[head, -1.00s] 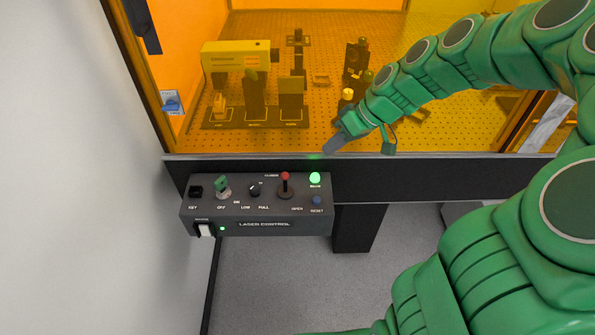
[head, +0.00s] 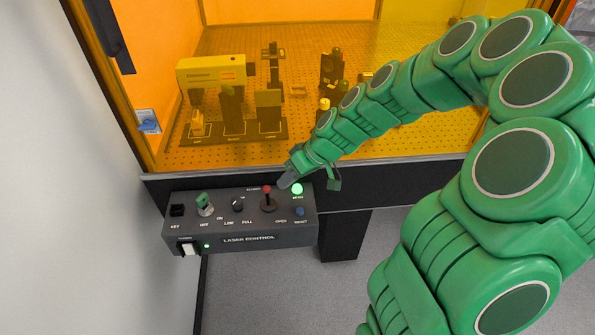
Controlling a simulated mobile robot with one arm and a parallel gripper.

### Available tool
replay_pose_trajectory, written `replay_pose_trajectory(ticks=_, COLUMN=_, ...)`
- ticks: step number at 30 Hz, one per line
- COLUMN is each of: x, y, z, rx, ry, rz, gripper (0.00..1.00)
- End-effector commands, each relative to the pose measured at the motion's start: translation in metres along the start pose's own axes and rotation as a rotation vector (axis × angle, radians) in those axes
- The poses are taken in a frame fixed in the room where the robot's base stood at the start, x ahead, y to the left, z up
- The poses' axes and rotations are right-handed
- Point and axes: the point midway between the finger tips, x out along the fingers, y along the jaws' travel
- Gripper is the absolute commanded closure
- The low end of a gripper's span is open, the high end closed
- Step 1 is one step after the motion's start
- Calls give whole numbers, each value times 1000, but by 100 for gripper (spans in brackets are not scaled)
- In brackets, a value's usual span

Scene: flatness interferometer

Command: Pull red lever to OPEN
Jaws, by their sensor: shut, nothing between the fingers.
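The red lever (head: 267,190) is a red knob on a short dark stem on the grey laser control box (head: 240,239). It stands about upright, with an OPEN label to its lower right and a partly covered label at its upper left. My gripper (head: 285,182) reaches in from the right, its grey tip just right of the red knob and close to it. I cannot tell whether they touch. The gripper is shut and holds nothing.
An orange transparent enclosure rises behind; a pale wall is left.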

Motion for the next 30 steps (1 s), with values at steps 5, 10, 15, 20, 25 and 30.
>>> replay_pose_trajectory(ticks=5, x=8, y=-17, z=1, rx=-2, ry=-4, rz=-3, gripper=100)
replay_pose_trajectory(ticks=10, x=11, y=-23, z=0, rx=-1, ry=-2, rz=-1, gripper=100)
replay_pose_trajectory(ticks=15, x=12, y=-24, z=0, rx=0, ry=-1, rz=0, gripper=100)
replay_pose_trajectory(ticks=20, x=12, y=-24, z=0, rx=0, ry=-1, rz=0, gripper=100)
replay_pose_trajectory(ticks=25, x=11, y=-25, z=1, rx=1, ry=-1, rz=-1, gripper=100)
replay_pose_trajectory(ticks=30, x=11, y=-26, z=2, rx=1, ry=-1, rz=0, gripper=100)
